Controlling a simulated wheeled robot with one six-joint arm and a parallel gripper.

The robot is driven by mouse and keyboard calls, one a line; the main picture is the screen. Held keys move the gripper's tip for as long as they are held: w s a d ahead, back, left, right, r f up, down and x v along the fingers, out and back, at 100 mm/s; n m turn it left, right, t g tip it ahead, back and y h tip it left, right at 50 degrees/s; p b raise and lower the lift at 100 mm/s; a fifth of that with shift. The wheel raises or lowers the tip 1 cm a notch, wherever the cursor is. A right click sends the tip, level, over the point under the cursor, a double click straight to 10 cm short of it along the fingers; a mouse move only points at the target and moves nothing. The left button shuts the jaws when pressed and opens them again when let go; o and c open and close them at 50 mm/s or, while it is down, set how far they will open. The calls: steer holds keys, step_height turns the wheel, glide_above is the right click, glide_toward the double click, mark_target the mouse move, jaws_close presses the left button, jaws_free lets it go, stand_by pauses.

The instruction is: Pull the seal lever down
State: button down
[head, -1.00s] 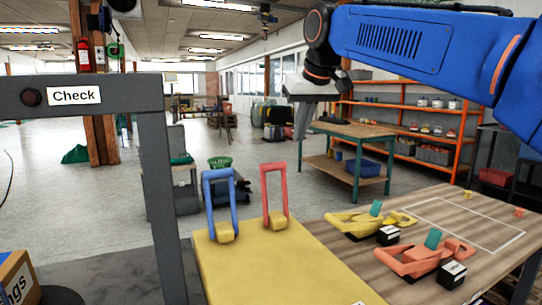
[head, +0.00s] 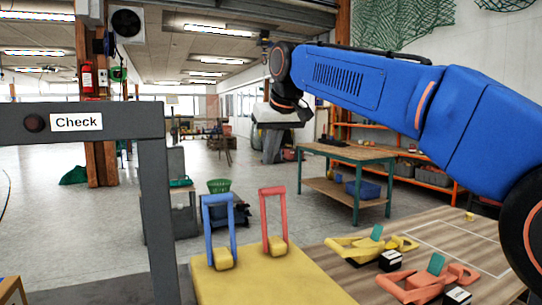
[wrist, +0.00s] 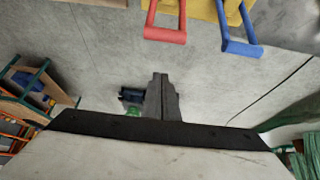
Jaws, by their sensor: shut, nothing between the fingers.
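Two U-shaped levers stand upright on a yellow board. One is blue (head: 234,220) with a yellow block at its foot, the other is red (head: 264,215) with a yellow block too. I cannot tell from any label which is the seal lever. In the wrist view the red lever (wrist: 165,36) and the blue lever (wrist: 240,48) show at the top edge. My gripper (head: 272,150) hangs up and behind the levers in the head view, apart from both. In the wrist view my gripper (wrist: 159,80) has its fingers together, with nothing held.
A grey frame with a "Check" sign (head: 76,122) stands at left. The yellow board (head: 270,280) adjoins a wooden table (head: 450,230) with yellow and red clamp-like devices. A green-legged workbench (head: 350,152) and orange shelves stand behind. Open floor lies beyond the levers.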

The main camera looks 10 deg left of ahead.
steer(key=x, duration=0.8)
steer(key=shift+s+d+f, duration=0.1)
steer(key=shift+s+d, duration=0.6)
steer(key=shift+s, duration=0.2)
steer(key=shift+s+d, duration=0.65)
steer(key=shift+s, duration=0.25)
steer(key=shift+s+d, duration=0.1)
